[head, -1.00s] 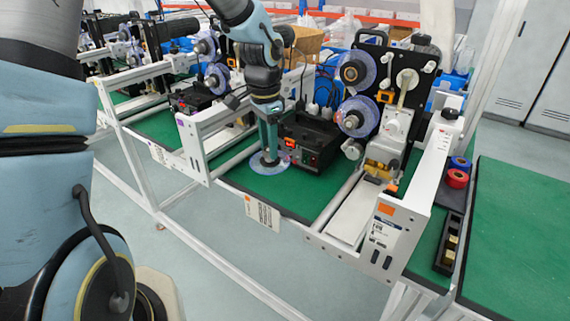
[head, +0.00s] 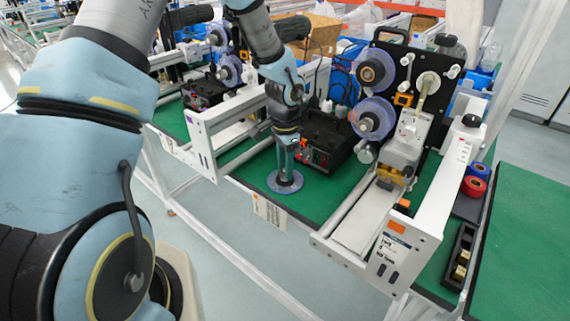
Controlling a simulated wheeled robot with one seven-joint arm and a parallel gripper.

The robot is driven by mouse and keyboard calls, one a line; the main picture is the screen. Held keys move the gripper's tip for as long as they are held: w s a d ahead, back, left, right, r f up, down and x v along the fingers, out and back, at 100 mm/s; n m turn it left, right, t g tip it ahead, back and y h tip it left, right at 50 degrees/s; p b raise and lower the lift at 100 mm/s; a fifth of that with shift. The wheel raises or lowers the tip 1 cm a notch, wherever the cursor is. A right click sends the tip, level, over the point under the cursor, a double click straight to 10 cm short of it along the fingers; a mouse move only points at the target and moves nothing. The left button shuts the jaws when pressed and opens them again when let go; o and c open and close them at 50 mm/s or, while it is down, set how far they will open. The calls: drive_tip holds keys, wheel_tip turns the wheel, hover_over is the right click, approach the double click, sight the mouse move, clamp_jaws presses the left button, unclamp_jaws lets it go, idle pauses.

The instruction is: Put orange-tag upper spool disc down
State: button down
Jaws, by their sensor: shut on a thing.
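My gripper (head: 285,172) points straight down over the green bench top, left of the orange-tag coder. It is shut on a spool disc (head: 296,185), a flat bluish-purple ring that lies level at or very near the green surface. I cannot tell whether the disc touches the surface. The orange-tag coder (head: 397,228) carries two other spool discs on its black plate, an upper one (head: 388,60) and a lower one (head: 384,108). The fingertips are partly hidden against the disc's hub.
A black control box (head: 328,140) stands just behind my gripper. A white frame (head: 203,150) is to the left and the coder's white rail to the right. Red and blue rolls (head: 473,186) sit at the right. Green surface (head: 325,195) is bare beside the disc.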

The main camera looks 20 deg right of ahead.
drive_tip(key=shift+f, duration=0.2)
drive_tip(key=shift+c, duration=2.3)
unclamp_jaws()
drive_tip(key=shift+r, duration=0.1)
drive_tip(key=shift+r, duration=0.1)
wheel_tip(320, 180, up, 12)
drive_tip(key=b, duration=0.3)
drive_tip(key=s+a+n, duration=0.2)
drive_tip(key=a+n, duration=0.6)
drive_tip(key=a, duration=0.7)
drive_tip(key=s+a+r+n+t, duration=0.1)
drive_tip(key=a+n, duration=0.6)
drive_tip(key=a, duration=0.8)
drive_tip(key=shift+s+r+n+t, duration=0.15)
drive_tip(key=shift+s+n+t, duration=0.15)
drive_tip(key=shift+s+n, duration=0.15)
drive_tip(key=shift+a, duration=0.1)
